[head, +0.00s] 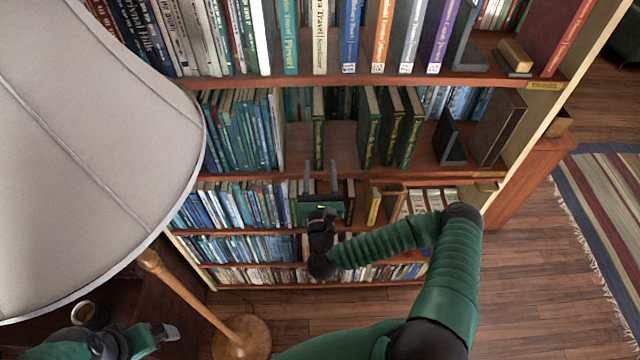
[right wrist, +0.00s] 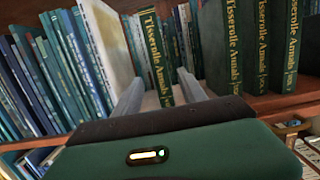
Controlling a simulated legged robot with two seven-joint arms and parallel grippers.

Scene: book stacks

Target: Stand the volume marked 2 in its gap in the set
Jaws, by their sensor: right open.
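Several dark green volumes with gold lettering, reading Tisserolle Annals in the right wrist view, stand upright on the second shelf. One volume (head: 318,128) stands apart at the left; it also shows in the right wrist view (right wrist: 156,55). A gap (head: 340,145) separates it from a group of green volumes (head: 388,125) at its right. I cannot read which one is marked 2. My right gripper (head: 320,174) is open and empty in front of and below the lone volume, which shows beyond and between its fingers (right wrist: 160,88). My left gripper (head: 166,334) is low at the left; its jaws are unclear.
A black bookend (head: 448,138) and a brown slab (head: 497,128) stand right of the green group. Blue-green books (head: 240,130) fill the shelf's left. A large lampshade (head: 90,150) blocks the left side. Shelf boards lie above and below my right gripper.

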